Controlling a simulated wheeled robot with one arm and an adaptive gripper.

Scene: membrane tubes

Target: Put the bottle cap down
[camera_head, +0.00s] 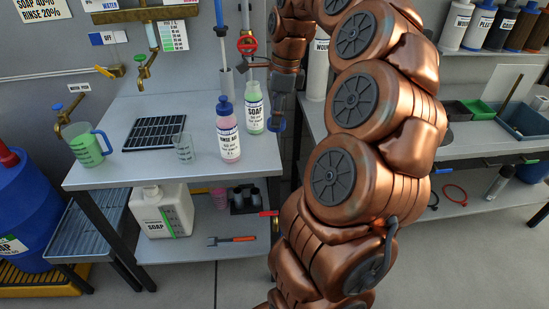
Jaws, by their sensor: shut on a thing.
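My gripper (276,117) points down at the right end of the left bench, just right of the soap bottle. It is shut on a blue bottle cap (275,125), partly hidden by the fingers. The soap bottle (253,108) stands upright with green liquid inside and no cap on its neck. The rinse aid bottle (228,135) stands in front of it with a blue cap on. I cannot tell whether the held cap touches the bench.
The left bench (120,110) also holds a green jug (88,146), a clear beaker (184,149) and a black drain grid (155,132). A white soap canister (163,210) stands on the lower shelf. My arm covers much of the centre and hides part of the right bench (470,130).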

